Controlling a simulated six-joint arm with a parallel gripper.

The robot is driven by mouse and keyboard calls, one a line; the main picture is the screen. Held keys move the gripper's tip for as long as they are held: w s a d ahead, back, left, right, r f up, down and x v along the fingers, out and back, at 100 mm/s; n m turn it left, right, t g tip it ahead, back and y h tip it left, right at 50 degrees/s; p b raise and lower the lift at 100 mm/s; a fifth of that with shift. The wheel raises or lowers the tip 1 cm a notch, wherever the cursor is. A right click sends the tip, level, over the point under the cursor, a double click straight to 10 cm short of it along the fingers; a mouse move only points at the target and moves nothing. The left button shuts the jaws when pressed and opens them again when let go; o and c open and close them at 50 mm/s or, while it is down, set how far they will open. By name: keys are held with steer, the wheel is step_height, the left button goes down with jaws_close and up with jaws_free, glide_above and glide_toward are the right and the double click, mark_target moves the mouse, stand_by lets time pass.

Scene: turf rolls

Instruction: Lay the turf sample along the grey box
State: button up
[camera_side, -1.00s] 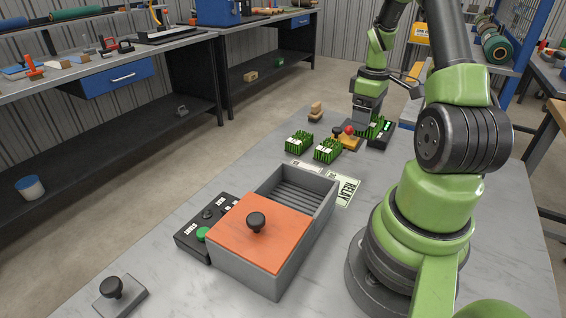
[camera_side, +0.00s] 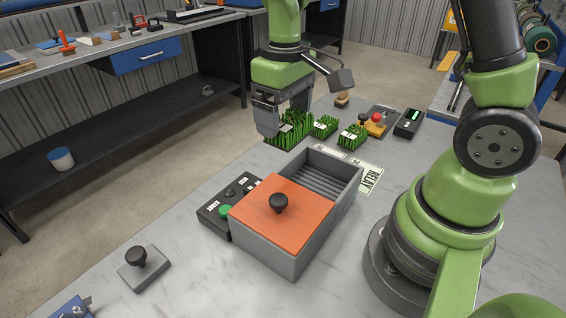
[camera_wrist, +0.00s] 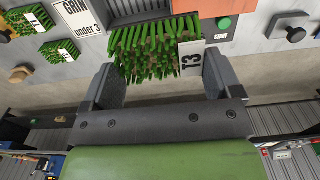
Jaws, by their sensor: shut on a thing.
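My gripper (camera_side: 284,118) is shut on a green turf sample (camera_side: 290,132) and holds it left of and behind the grey box. In the wrist view the turf sample (camera_wrist: 150,50) sits between the two fingers, with a white T3 tag at its right side. The grey box (camera_side: 268,255) stands on the table; an orange lid (camera_side: 265,212) with a black knob covers its near part and its ribbed far part is open. The side view does not clearly show whether the held turf touches the table.
Two other turf samples (camera_side: 325,125) (camera_side: 352,137) stand behind the box. A black control panel (camera_side: 225,210) with a green button lies along the box's left side. A grey knobbed block (camera_side: 144,268) is near left.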

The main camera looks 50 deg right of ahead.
steer(key=s+d+f, duration=0.2)
steer(key=d+f, duration=0.1)
steer(key=d, duration=1.4)
steer(key=s+d+f, duration=0.3)
steer(key=s+d, duration=0.6)
steer(key=d, duration=0.2)
steer(key=shift+d+m, duration=0.15)
steer(key=shift+m, duration=0.15)
steer(key=shift+s+f, duration=0.1)
steer(key=shift+f, duration=0.05)
step_height(320, 180, down, 10)
steer(key=shift+r, duration=0.25)
steer(key=shift+f, duration=0.15)
